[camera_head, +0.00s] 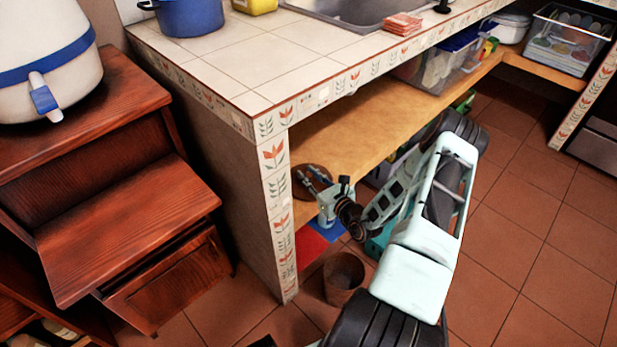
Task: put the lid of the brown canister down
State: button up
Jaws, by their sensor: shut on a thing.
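The brown canister (343,279) stands upright on the tiled floor, just right of the tiled counter post, with its top uncovered. Its lid (305,170) is a round, dark brown disc at the left end of the wooden shelf under the counter. My gripper (318,181) is shut on the lid, its fingers over the disc. I cannot tell whether the lid touches the shelf or hangs just above it. The fingers hide part of the lid.
The wooden shelf (370,117) is bare to the right of the lid; a clear bin (455,67) stands farther along. The tiled post (277,210) is close left of my gripper. Red and blue flat things (309,245) lie behind the canister. A dark wood cabinet (130,220) stands left.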

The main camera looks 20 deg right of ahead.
jog(key=shift+f, duration=0.1)
jog(key=o, duration=1)
jog(key=shift+s+r, duration=0.15)
jog(key=shift+r, duration=0.1)
jog(key=p+v, duration=0.3)
jog(key=v, duration=0.8)
jog(key=shift+s+d, duration=0.1)
jog(key=shift+s, duration=0.25)
